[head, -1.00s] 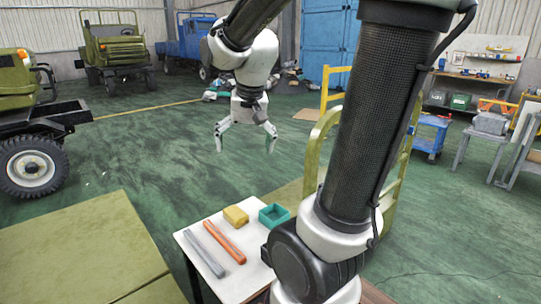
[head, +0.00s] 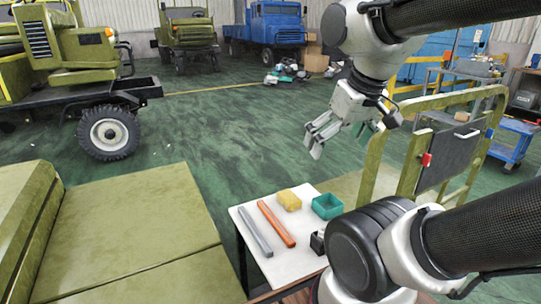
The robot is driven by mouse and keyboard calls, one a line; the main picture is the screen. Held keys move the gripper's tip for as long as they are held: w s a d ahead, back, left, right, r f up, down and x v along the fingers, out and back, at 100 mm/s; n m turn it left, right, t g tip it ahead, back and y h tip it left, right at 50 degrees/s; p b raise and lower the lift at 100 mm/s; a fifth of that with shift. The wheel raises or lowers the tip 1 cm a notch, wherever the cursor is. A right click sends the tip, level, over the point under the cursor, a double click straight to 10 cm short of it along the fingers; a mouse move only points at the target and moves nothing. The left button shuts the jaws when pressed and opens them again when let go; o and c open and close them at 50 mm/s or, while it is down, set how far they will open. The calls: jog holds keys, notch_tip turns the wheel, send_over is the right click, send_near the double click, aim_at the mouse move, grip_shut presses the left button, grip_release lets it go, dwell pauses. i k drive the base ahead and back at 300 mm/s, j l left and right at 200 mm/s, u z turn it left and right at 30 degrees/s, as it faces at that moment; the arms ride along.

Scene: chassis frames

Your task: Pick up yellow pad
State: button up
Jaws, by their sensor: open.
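The yellow pad (head: 289,200) lies on a small white table (head: 291,265), near its far edge. It sits between an orange bar (head: 276,223) and a green open box (head: 327,206). My gripper (head: 318,143) is in the air above and a little to the right of the pad in the picture, clear of the table. Its fingers are spread and tilted down to the left. Nothing shows between them.
A grey bar (head: 254,231) lies left of the orange one. A small black object (head: 318,242) stands at the table's right edge. An olive cart frame (head: 400,165) rises to the right. An olive padded surface (head: 140,230) lies left.

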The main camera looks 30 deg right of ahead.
aim_at(289, 201)
jog(key=l, duration=0.65)
jog(key=i+l, duration=0.1)
jog(key=l, duration=0.5)
jog(key=i+u, duration=0.05)
